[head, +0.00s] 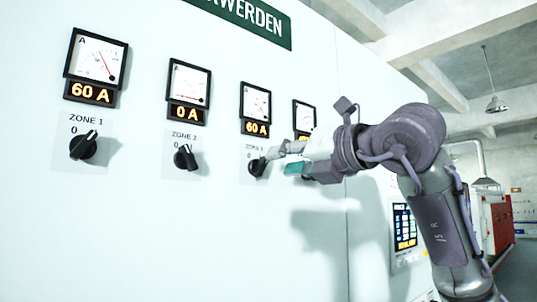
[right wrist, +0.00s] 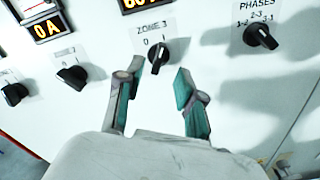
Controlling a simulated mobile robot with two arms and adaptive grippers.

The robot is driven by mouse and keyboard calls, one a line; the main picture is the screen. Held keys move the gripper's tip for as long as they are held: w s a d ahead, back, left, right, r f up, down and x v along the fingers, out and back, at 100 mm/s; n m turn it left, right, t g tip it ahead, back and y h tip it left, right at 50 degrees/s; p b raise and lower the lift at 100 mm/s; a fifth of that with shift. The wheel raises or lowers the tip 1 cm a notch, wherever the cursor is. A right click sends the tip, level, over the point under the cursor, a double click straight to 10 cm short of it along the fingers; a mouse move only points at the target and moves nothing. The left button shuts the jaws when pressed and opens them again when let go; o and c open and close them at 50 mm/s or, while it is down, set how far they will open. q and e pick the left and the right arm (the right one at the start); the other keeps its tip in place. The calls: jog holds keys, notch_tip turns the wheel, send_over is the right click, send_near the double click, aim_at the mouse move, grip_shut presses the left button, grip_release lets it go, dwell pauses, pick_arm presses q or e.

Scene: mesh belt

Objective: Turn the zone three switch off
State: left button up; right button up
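The zone 3 switch is a black rotary knob (head: 256,167) on the white cabinet front, under a display reading 60 A (head: 256,128). In the right wrist view the knob (right wrist: 158,54) sits below its label, and its handle appears to tilt toward the 1 mark. My right gripper (head: 278,162) is close to this switch in the head view and partly covers its label. Contact with the knob cannot be told. My left gripper is not in view.
The zone 1 switch (head: 83,147) and zone 2 switch (head: 186,157) are to the left, with displays of 60 A and 0 A. The phases switch (right wrist: 260,36) is to the right in the wrist view. A screen panel (head: 404,227) is lower right.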

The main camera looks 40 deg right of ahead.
aim_at(265, 164)
jog(key=w+p, duration=0.1)
jog(key=w, duration=0.3)
jog(key=shift+a+r, duration=0.1)
jog(key=shift+a, duration=0.05)
jog(key=shift+w, duration=0.5)
jog(key=shift+a, duration=0.1)
grip_shut()
